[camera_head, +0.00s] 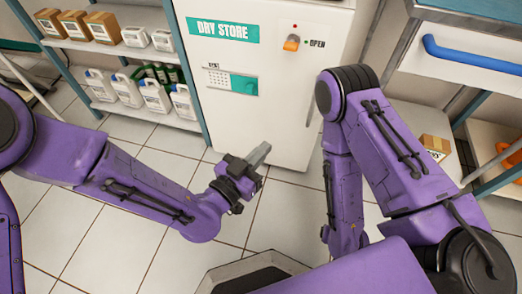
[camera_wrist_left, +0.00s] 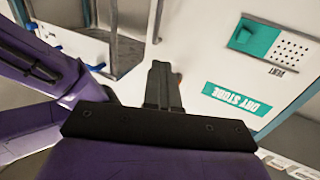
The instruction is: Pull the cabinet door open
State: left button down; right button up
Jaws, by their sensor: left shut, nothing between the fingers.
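The white cabinet (camera_head: 270,100) labelled DRY STORE stands in the middle of the head view, and its door looks shut. A long vertical handle (camera_head: 316,101) runs along the right side of the door, partly hidden by my right arm. My left gripper (camera_head: 262,151) is shut and empty in front of the lower part of the door, left of the handle. In the left wrist view the shut fingers (camera_wrist_left: 160,82) point toward the cabinet front (camera_wrist_left: 215,65). My right arm covers the area right of the door, and its gripper does not show.
An orange switch (camera_head: 291,42) marked OPEN sits at the door's upper right. A shelf rack (camera_head: 120,50) with boxes and white jugs stands at the left. A workbench with a blue drawer handle (camera_head: 470,54) is at the right.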

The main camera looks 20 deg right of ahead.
dwell(0.7)
pick_arm(q)
jog(key=c, duration=1.2)
grip_release()
jog(key=shift+c, duration=0.2)
jog(key=p+v, duration=0.1)
jog(key=v, duration=0.9)
jog(key=shift+s+a, duration=0.2)
